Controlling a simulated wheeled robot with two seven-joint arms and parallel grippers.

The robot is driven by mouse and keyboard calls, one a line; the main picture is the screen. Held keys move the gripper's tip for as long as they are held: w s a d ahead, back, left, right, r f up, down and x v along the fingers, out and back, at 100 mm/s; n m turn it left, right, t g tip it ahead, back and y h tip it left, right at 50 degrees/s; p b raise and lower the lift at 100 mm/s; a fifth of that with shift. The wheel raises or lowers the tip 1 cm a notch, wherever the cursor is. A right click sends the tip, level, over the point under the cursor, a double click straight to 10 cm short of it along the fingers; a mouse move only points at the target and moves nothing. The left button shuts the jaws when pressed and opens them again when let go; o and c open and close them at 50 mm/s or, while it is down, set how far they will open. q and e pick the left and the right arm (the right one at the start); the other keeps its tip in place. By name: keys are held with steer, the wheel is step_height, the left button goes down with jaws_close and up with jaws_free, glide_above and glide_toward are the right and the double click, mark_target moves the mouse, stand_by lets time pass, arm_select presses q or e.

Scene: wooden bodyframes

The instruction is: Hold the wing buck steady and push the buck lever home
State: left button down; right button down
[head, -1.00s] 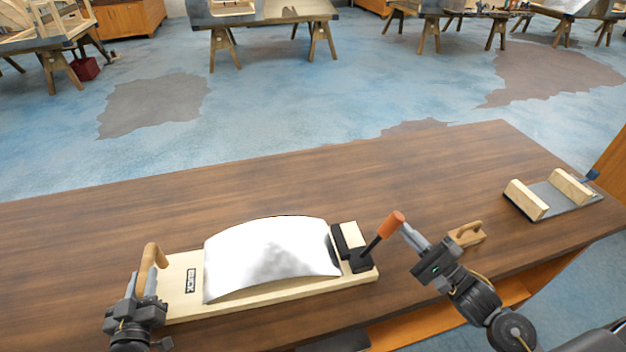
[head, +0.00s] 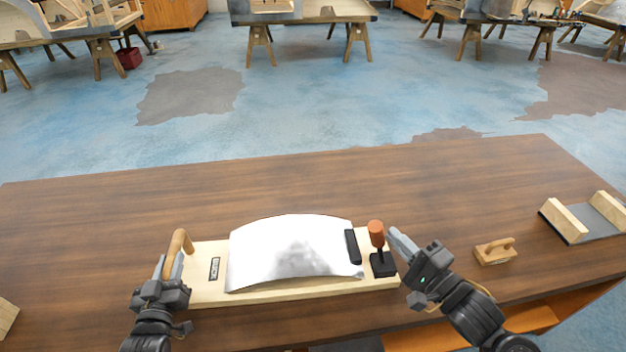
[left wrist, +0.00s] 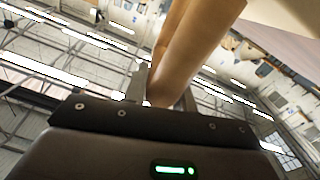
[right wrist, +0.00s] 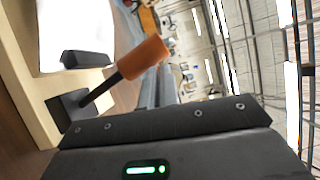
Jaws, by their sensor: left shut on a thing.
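The wing buck (head: 205,290) is a pale wooden board carrying a curved, shiny metal panel (head: 290,252). It lies near the table's front edge. My left gripper (head: 172,268) is shut on its wooden handle (head: 182,242) at the left end; the handle also fills the left wrist view (left wrist: 190,50). The buck lever (head: 377,236), orange-gripped on a black base, stands nearly upright at the right end. A black pad (head: 353,247) sits at the panel's right edge. My right gripper (head: 395,238) looks shut and empty, just right of the orange grip; the right wrist view shows the lever (right wrist: 140,60) close ahead.
A small wooden tool with a handle (head: 495,251) lies on the table right of my right gripper. A grey base with two wooden blocks (head: 592,222) is further right. The table (head: 250,190) behind the buck is clear. Trestle benches stand beyond on the blue floor.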

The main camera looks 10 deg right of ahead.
arm_select(q)
steer(key=shift+d, duration=0.2)
arm_select(e)
steer(key=shift+a+f, duration=0.15)
steer(key=shift+a, duration=1)
steer(key=shift+a+f, duration=0.1)
steer(key=shift+a, duration=1)
arm_select(q)
steer(key=shift+a, duration=0.15)
arm_select(e)
steer(key=v, duration=1.2)
steer(key=shift+d, duration=0.1)
arm_select(q)
steer(key=c, duration=1.1)
jaws_free()
steer(key=shift+o, duration=0.2)
steer(key=s, duration=1.2)
steer(key=shift+a, duration=0.3)
steer(key=shift+s, duration=0.1)
arm_select(e)
steer(key=shift+w, duration=0.1)
